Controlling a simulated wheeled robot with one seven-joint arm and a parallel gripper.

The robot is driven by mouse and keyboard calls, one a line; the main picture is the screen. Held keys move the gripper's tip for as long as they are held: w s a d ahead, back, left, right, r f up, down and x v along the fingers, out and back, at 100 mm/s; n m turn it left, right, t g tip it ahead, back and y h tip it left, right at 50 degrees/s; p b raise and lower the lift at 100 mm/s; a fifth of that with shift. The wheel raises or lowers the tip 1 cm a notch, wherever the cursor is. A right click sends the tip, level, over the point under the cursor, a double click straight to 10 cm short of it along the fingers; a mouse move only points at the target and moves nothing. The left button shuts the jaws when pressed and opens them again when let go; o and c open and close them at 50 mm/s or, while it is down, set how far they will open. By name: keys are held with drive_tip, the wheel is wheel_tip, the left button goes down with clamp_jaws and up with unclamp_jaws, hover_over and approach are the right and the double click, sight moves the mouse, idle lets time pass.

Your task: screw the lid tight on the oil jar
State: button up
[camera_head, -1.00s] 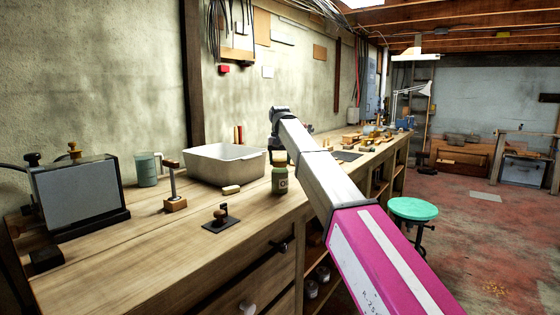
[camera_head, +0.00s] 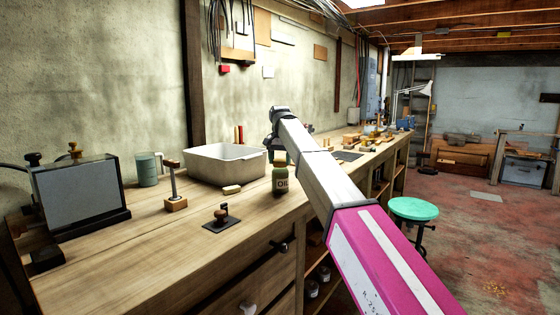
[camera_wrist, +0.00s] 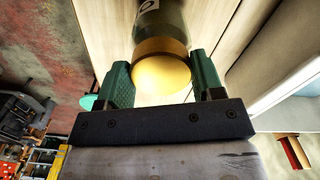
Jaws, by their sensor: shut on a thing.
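The oil jar (camera_head: 281,181) is a dark green jar with a pale label reading OIL, standing upright on the workbench near its front edge. Its label and body also show in the wrist view (camera_wrist: 160,18). The lid (camera_wrist: 161,74) is a tan, wood-coloured disc on the jar's mouth. My gripper (camera_wrist: 162,84) has its two green fingers on either side of the lid and is shut on it. In the head view the lid (camera_head: 279,159) shows just under my gripper. The thread between lid and jar is hidden.
A white basin (camera_head: 225,164) stands behind the jar to the left. A small wooden block (camera_head: 232,189), a stamp on a dark plate (camera_head: 221,218) and a wooden stand (camera_head: 175,190) are on the bench (camera_head: 130,255). A teal stool (camera_head: 413,209) stands at right.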

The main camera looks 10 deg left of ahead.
drive_tip(key=o, duration=1.1)
wheel_tip(320, 180, up, 11)
drive_tip(key=shift+f, duration=0.1)
